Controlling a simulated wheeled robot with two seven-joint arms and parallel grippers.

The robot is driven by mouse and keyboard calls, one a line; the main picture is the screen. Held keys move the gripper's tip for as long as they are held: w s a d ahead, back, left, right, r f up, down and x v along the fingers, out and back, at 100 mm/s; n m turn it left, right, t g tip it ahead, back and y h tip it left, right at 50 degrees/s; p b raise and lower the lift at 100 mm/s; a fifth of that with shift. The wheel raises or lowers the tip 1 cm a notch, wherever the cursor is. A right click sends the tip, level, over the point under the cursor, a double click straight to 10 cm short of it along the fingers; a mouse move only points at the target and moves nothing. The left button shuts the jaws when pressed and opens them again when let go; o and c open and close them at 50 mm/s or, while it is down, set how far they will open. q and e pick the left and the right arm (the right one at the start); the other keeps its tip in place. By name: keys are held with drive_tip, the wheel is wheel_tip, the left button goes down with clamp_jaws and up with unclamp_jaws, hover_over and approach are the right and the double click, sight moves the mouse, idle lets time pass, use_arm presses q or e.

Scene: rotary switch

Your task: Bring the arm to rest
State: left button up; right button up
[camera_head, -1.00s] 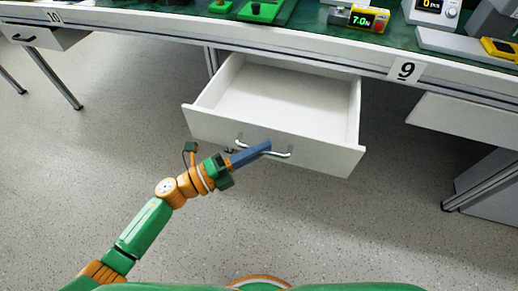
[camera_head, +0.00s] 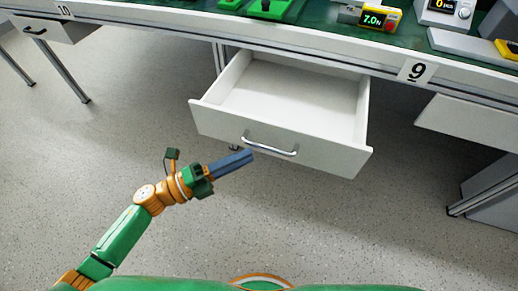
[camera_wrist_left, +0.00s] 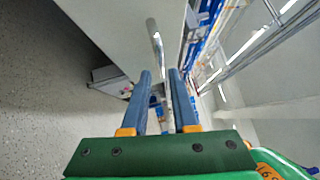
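My left arm (camera_head: 128,228) comes in from the lower left. My left gripper (camera_head: 250,154) is just in front of the open drawer (camera_head: 330,156), near the left end of its metal handle (camera_head: 270,147). The drawer is pulled out and looks empty. My right gripper is not in any view.
The workbench (camera_head: 300,45) with the number 9 sign (camera_head: 416,71) runs above the drawer. On it stand a yellow display reading 7.0N (camera_head: 372,19) and green fixtures (camera_head: 268,8). Another drawer (camera_head: 45,28) is at the far left. Grey floor around my arm is clear.

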use_arm(q)
drive_tip(key=shift+s+a, duration=0.25)
drive_tip(key=shift+a, duration=0.2)
